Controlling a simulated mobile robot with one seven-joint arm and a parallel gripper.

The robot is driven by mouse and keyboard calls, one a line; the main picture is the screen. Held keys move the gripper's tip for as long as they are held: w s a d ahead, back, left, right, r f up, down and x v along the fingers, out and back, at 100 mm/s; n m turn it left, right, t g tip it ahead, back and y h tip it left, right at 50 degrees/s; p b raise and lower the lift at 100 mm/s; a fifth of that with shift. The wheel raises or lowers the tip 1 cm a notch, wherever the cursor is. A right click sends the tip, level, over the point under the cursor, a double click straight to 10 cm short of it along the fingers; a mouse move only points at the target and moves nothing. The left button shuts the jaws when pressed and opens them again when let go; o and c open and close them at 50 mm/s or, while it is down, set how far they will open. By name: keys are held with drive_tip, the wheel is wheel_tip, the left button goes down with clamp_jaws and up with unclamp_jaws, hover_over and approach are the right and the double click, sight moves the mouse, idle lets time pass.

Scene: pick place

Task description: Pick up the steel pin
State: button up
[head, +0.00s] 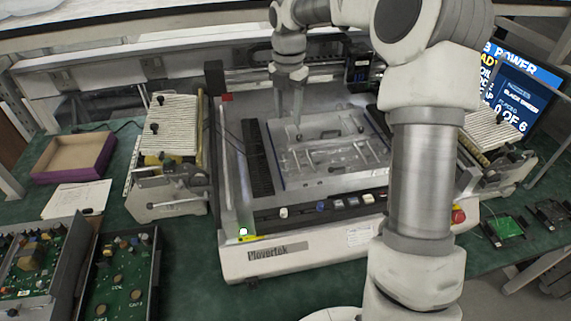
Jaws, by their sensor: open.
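My gripper (289,118) hangs pointing down over the left part of the clear plate (325,176) on the machine bed. Its fingers are thin and small in this view, with nothing clearly held between them. Several small metallic and clear parts lie on the plate, below and to the right of my gripper. The steel pin is too small to tell apart from these parts with certainty. I cannot tell whether the fingertips touch anything.
Ribbed feeder units stand to the left (170,125) and right (493,132). A purple-edged box (72,158), circuit boards (122,275) and a monitor (525,90) are around it. Green bench shows between them.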

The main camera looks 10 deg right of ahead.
hover_over(287, 162)
wheel_tip(287, 162, down, 10)
drive_tip(key=shift+d, duration=0.1)
drive_tip(key=shift+f, duration=2.9)
clamp_jaws()
